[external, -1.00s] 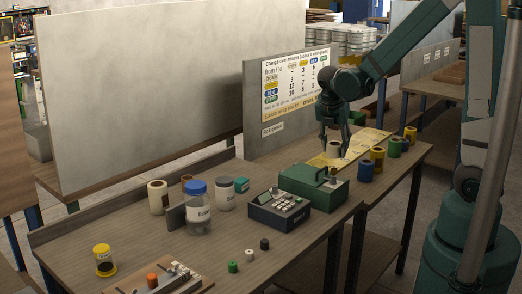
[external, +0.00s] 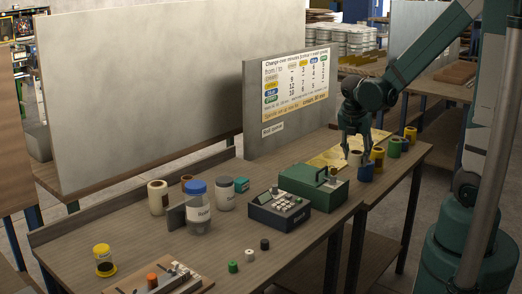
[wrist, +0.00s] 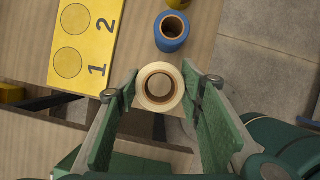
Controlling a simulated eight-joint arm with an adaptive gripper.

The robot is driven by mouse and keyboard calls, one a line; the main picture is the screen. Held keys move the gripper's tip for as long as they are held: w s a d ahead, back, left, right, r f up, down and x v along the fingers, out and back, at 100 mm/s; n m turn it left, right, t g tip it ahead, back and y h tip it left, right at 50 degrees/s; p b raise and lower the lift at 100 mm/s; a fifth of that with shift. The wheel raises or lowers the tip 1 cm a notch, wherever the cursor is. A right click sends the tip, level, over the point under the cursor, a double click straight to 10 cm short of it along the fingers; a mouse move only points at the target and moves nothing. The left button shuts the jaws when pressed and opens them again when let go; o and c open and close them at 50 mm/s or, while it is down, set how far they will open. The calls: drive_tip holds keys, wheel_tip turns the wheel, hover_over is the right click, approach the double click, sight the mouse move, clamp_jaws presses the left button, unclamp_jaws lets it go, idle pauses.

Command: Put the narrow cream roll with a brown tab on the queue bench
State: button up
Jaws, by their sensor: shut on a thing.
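My gripper (external: 356,148) is shut on a cream roll (wrist: 145,92), and its two fingers stand on either side of it in the wrist view. The roll has a brown core; I cannot make out a tab. In the external view the held roll (external: 355,158) is just left of a blue roll (external: 366,172), near the right part of the bench (external: 408,170). The wrist view shows it below the blue roll (wrist: 171,27) and beside a yellow board (wrist: 88,38) with numbered circles. I cannot tell whether the roll touches the bench.
A green machine (external: 310,185) and a dark keypad box (external: 278,212) stand left of my gripper. Another cream roll (external: 157,197) and jars stand further left. A signboard (external: 290,95) rises behind.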

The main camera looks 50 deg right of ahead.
sight(354, 162)
drive_tip(key=shift+f+b, duration=0.8)
drive_tip(key=shift+f, duration=2.05)
drive_tip(key=shift+f+b, duration=0.7)
drive_tip(key=shift+f, duration=1.4)
drive_tip(key=shift+f, duration=0.15)
drive_tip(key=o, duration=0.9)
drive_tip(key=shift+p+v, duration=1.7)
drive_tip(key=shift+v, duration=4.5)
